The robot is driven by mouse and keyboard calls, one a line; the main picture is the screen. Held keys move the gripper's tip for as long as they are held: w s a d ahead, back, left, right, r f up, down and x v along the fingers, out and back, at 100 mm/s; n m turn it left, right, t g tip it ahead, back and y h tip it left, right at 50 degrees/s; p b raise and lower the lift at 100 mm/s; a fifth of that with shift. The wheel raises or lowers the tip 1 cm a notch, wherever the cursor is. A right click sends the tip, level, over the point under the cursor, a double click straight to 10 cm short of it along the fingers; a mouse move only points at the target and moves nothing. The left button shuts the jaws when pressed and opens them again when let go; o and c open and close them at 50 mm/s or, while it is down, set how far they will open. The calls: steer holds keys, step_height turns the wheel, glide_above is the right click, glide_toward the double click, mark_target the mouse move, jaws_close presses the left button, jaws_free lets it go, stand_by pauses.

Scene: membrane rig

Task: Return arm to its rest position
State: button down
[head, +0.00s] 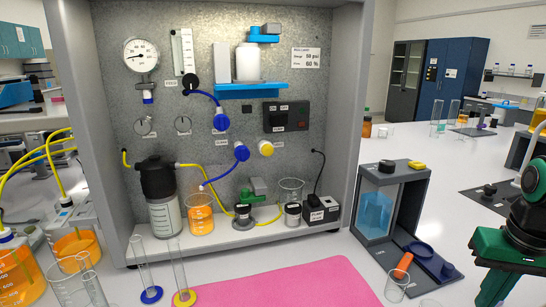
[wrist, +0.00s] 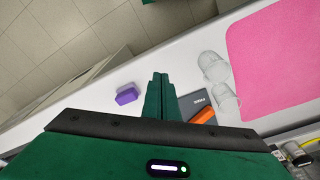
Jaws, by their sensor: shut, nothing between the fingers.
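My gripper (wrist: 158,78) shows in the wrist view as two green fingers closed together, with nothing between them. It is over the edge of the white bench, with tiled floor beyond. In the head view, my green and black arm (head: 507,248) is at the right edge, in front of the bench's right side. The fingertips cannot be made out there. A purple block (wrist: 126,94) lies left of the fingers in the wrist view, apart from them.
The metal rig cabinet (head: 345,120) stands at centre left. A grey stand (head: 362,215) with a blue container is between it and my arm, with an orange-handled item (head: 402,265) and a glass beaker (head: 397,286) in front. A pink mat (head: 275,285) lies at the front.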

steer(key=s+d+f+m+g, duration=0.1)
steer(key=s+f+m, duration=0.1)
steer(key=s, duration=0.5)
steer(key=shift+s+f+m+g+y, duration=0.15)
steer(key=shift+s+m+g+y, duration=0.1)
steer(key=shift+m+g+y, duration=0.05)
steer(key=shift+w+f, duration=0.25)
steer(key=shift+w, duration=0.4)
